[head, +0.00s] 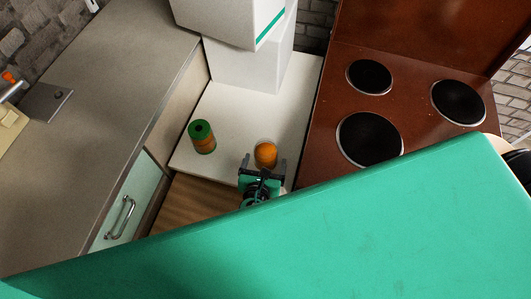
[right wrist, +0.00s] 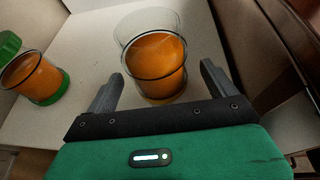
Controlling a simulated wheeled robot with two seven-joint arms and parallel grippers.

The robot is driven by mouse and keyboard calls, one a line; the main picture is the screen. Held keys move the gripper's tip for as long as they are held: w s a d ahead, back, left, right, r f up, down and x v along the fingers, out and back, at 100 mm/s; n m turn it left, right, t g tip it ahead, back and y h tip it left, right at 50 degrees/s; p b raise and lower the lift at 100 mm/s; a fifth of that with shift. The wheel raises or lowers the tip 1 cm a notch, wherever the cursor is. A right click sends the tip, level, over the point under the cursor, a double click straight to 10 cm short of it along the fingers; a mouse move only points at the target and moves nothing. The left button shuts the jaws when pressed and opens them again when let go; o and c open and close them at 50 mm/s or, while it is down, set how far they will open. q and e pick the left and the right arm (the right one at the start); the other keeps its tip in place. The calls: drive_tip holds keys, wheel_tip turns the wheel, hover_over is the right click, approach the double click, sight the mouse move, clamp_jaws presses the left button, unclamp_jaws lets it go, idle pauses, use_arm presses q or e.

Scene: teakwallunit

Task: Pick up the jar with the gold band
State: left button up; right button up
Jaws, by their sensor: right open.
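A clear glass jar with orange contents (right wrist: 158,55) stands upright on the white surface, and it shows in the head view (head: 265,153). A dull gold strip shows low on it in the right wrist view. A second orange jar with a green lid and green base (head: 202,137) stands to its left; it also shows in the right wrist view (right wrist: 35,77). My right gripper (head: 262,164) is open, its fingers on either side of the glass jar (right wrist: 161,74). Whether they touch the glass I cannot tell. My left gripper is not in view.
White boxes (head: 250,62) stand at the back of the white surface (head: 235,105). A brown stove top (head: 410,105) with black burners is on the right. A grey counter (head: 95,130) and a drawer with a metal handle (head: 120,217) are on the left.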

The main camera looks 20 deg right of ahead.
drive_tip(key=x, duration=0.3)
drive_tip(key=shift+w+f, duration=0.1)
drive_tip(key=shift+w, duration=0.05)
drive_tip(key=shift+c, duration=0.5)
drive_tip(key=c, duration=1.1)
drive_tip(key=shift+c, duration=0.8)
